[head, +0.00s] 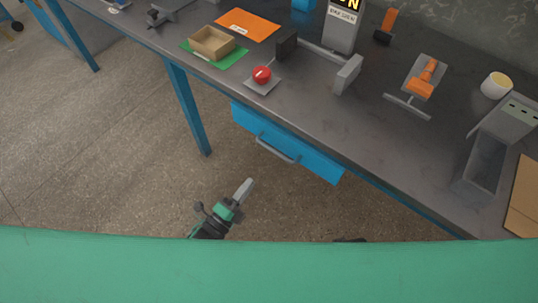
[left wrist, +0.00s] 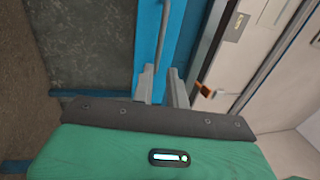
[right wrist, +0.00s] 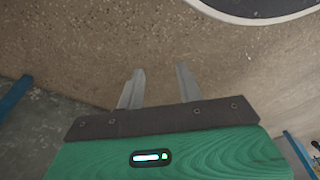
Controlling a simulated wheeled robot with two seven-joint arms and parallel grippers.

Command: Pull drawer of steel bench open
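The steel bench (head: 390,150) has a dark grey top and blue legs. Its blue drawer (head: 318,164) is under the front edge, and no drawer interior shows. A grey bar handle (head: 275,151) is on the drawer front. My left gripper (head: 247,186) is in front of the drawer, short of the handle. In the left wrist view my left gripper (left wrist: 161,72) is open and empty, with the handle (left wrist: 163,35) ahead, lined up between the fingertips. My right gripper (right wrist: 159,72) is open and empty above the floor; it is not clearly seen in the head view.
On the bench are a red button (head: 262,74), a cardboard box (head: 212,43) on a green mat, an orange sheet (head: 248,24), an orange-handled clamp (head: 422,82) and a white cup (head: 496,85). A blue leg (head: 190,115) stands left of the drawer. The floor in front is clear.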

